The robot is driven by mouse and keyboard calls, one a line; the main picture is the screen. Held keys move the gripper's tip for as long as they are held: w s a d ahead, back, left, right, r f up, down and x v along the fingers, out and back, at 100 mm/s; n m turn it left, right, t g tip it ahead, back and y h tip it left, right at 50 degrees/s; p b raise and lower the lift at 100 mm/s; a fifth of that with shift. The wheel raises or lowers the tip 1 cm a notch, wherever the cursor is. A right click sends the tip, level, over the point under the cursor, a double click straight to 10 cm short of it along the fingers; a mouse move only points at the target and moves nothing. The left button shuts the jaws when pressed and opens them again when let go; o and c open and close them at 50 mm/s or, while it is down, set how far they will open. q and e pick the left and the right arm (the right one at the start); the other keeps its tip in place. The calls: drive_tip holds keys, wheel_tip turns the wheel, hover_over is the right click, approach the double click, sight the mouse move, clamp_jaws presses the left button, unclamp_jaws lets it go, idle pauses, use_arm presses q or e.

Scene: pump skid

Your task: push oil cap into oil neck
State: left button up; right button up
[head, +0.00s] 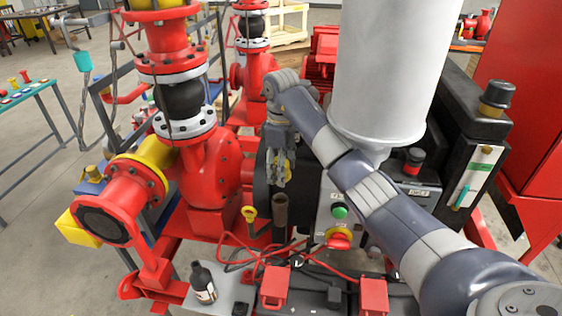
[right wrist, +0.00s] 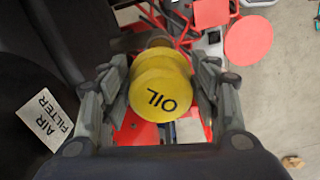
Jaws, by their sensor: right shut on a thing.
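The oil cap (right wrist: 160,88) is yellow and round with "OIL" on its top. My right gripper (right wrist: 162,90) is shut on it, with a finger on each side. In the head view my right gripper (head: 279,178) points down, and a bit of the yellow cap shows between its fingers. A brown upright tube (head: 280,212), which looks like the oil neck, stands just below the gripper. The cap appears above the neck's mouth and apart from it. In the right wrist view a brownish rim (right wrist: 159,42) shows just beyond the cap, mostly hidden by it. My left gripper is not in view.
A yellow-ringed dipstick (head: 249,213) is left of the neck. A control box (head: 340,213) with a green button and red knob is to the right. Red pump piping (head: 210,165) fills the left. A dark bottle (head: 203,284) stands in front.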

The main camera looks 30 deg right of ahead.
drive_tip(key=shift+f, duration=2.75)
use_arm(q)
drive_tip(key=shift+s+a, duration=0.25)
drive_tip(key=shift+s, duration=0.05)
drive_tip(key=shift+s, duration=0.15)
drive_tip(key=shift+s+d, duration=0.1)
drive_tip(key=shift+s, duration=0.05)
use_arm(e)
drive_tip(key=shift+s+d, duration=0.1)
drive_tip(key=shift+s, duration=0.05)
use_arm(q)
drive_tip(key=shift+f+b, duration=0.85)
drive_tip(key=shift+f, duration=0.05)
use_arm(e)
drive_tip(key=shift+f, duration=1.75)
